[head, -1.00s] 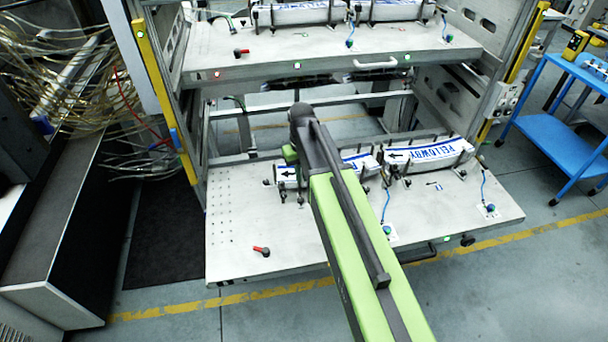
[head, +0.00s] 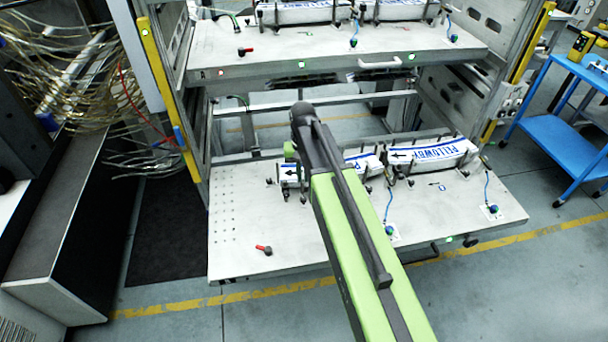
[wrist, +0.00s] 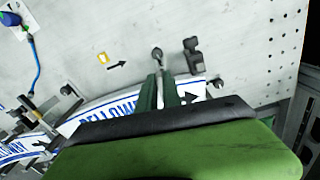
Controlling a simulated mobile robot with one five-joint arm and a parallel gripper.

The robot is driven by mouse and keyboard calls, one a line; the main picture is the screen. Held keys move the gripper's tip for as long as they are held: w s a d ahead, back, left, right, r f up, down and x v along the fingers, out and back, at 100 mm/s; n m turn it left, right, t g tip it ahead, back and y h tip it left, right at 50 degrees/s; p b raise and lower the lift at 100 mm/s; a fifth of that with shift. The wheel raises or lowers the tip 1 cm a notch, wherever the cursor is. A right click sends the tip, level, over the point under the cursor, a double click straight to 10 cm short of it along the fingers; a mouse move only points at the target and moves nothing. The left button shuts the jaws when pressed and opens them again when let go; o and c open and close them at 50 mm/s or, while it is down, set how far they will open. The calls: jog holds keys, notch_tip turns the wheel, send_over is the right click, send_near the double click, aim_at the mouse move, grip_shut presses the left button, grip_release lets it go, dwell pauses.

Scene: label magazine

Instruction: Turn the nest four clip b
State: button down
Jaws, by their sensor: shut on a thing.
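In the wrist view, my gripper (wrist: 163,92) has its two dark green fingers closed around a thin grey clip (wrist: 158,54) with a round end, above the plate. A label stack (wrist: 112,108) with blue lettering lies beside and partly beneath my gripper; its white end with a black arrow shows just right of the fingers. A separate black clip (wrist: 193,56) stands on the plate near that end. In the head view, my arm hides the fingertips and the held clip. The stack's arrow end (head: 293,171) shows left of my arm. I cannot read which clip is b.
The lower shelf (head: 235,235) carries another label stack (head: 440,150) on the right and a red-handled lever (head: 264,250) at the front left. The upper shelf (head: 330,50) overhangs behind. A yellow-edged post (head: 165,95) stands left, a blue cart (head: 560,140) right.

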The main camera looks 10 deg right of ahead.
aim_at(303, 177)
jog(key=c, duration=1.5)
grip_release()
notch_tip(303, 177, up, 18)
jog(key=p, duration=1.7)
jog(key=shift+f, duration=0.25)
